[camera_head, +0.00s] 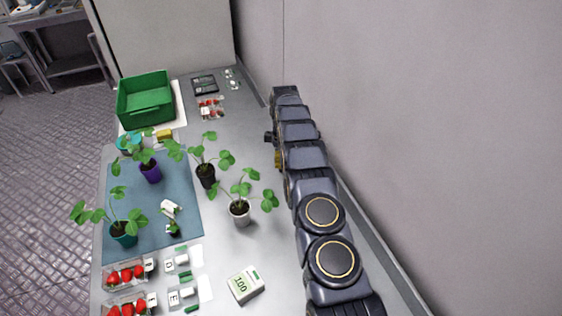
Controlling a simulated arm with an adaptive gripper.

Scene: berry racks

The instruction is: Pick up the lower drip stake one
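No drip stake can be told for certain at this size. Small green-and-white pieces lie at the near left of the table, one above (183,260) and one below (187,292), beside lettered tags. A small white piece (170,208) and a small green sprig (174,228) are on the blue mat (188,240). My arm runs along the right side of the table by the wall. My gripper's fingers cannot be made out; the arm's far end hides them or they are out of sight.
Several potted plants stand mid-table, including a white pot (239,215), black pot (206,178), purple pot (150,173) and teal pot (123,237). A green crate (147,108) is at the back left.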

